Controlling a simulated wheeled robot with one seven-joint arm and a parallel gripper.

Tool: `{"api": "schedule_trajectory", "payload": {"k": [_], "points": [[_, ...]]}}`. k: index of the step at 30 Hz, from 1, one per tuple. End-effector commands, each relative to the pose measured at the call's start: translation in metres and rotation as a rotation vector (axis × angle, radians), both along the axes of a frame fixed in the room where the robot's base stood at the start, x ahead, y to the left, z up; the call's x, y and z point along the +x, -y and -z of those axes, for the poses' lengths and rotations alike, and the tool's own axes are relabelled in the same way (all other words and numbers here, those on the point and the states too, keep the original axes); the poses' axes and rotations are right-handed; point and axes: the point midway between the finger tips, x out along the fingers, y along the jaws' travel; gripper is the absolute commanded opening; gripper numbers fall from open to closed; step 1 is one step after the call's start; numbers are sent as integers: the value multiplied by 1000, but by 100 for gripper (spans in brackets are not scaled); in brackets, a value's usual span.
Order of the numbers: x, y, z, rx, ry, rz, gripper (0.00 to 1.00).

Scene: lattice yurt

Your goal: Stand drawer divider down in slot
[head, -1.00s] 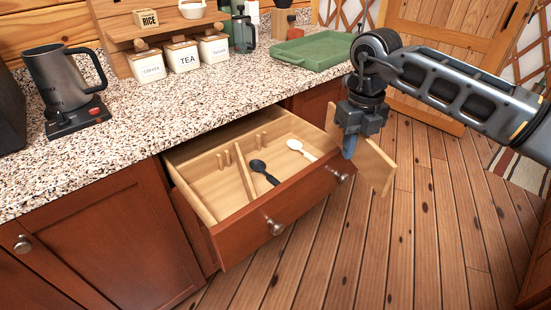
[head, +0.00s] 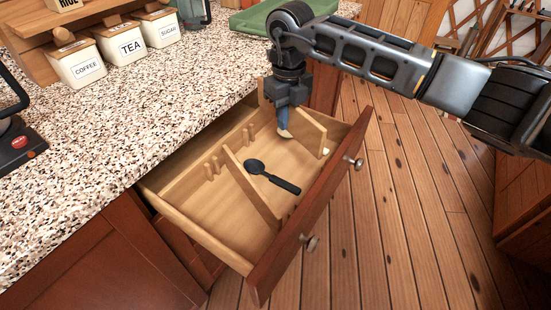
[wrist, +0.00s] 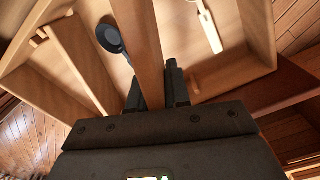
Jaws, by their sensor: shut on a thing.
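My gripper (head: 284,127) is shut on a light wooden drawer divider (head: 309,131), which is on edge over the right part of the open drawer (head: 215,238). In the wrist view the held divider (wrist: 138,40) runs between the fingers (wrist: 155,93), across the drawer between the two spoons. I cannot tell whether its lower edge touches the drawer floor or sits in a slot. Paired slot pegs (head: 248,134) stand along the drawer's back wall. Another divider (head: 250,187) stands across the drawer further left, by a second pair of pegs (head: 212,168).
A black spoon (head: 270,177) lies between the dividers. A pale spoon (wrist: 208,28) lies on the other side of the held divider, mostly hidden in the head view. The speckled counter (head: 150,105) borders the drawer, with canisters (head: 120,42) and a green tray (head: 252,18) on it.

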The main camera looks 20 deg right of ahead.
Motion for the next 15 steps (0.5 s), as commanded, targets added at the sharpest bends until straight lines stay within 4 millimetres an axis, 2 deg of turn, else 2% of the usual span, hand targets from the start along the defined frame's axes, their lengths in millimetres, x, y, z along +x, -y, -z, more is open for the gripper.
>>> {"api": "schedule_trajectory", "payload": {"k": [1, 8, 15], "points": [[0, -1, 8, 1, 0, 0, 0], [-1, 0, 29, 1, -1, 0, 0], [-1, 0, 69, 1, -1, 1, 0]]}}
